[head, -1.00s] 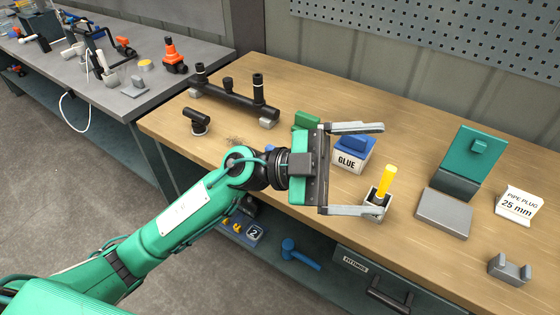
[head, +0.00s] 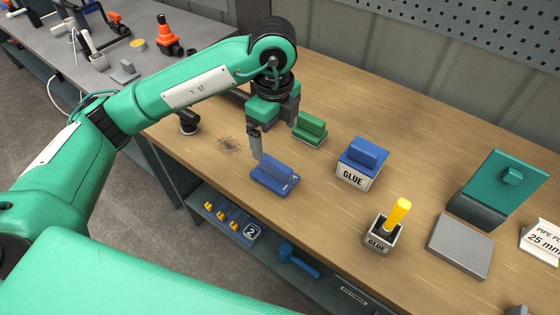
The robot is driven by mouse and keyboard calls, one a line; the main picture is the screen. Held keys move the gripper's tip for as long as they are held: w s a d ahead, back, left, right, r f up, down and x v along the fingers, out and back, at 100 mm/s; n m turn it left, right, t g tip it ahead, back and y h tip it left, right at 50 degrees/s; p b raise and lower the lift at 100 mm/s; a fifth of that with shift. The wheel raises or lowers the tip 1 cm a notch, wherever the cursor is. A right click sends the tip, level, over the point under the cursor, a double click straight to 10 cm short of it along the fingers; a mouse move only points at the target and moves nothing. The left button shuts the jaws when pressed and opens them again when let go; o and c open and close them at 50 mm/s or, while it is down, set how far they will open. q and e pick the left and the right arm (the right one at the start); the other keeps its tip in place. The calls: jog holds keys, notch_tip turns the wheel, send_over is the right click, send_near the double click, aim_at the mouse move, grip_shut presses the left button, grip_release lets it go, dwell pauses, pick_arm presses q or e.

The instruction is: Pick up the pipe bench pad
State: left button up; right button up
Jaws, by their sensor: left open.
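Three pads with raised grips show; I cannot tell from the picture which is the pipe bench pad. A blue pad (head: 273,176) lies on the wooden bench near its front edge. A green pad (head: 310,130) lies farther back. My left gripper (head: 264,152) points down just behind and above the front blue pad, open and empty. One finger shows clearly; the other is hidden or hard to make out. My right gripper is out of view.
A glue pot (head: 377,240) with a yellow-handled brush (head: 398,212) stands front right. Beyond it are a grey plate (head: 460,246) and a teal stand (head: 505,180). The bench's back middle is clear.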

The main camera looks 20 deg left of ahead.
aim_at(277, 163)
pick_arm(q)
notch_tip(277, 163, down, 8)
jog(key=shift+s+r, duration=0.15)
jog(key=shift+d+f+p, duration=0.15)
jog(key=shift+f+p, duration=0.15)
jog(key=shift+f, duration=1.05)
jog(key=shift+d+f+p, duration=0.1)
jog(key=shift+f+p, duration=0.2)
jog(key=shift+f, duration=1)
jog(key=c, duration=1.1)
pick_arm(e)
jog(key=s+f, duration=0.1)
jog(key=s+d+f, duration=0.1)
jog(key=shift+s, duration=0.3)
pick_arm(q)
jog(key=shift+r, duration=0.1)
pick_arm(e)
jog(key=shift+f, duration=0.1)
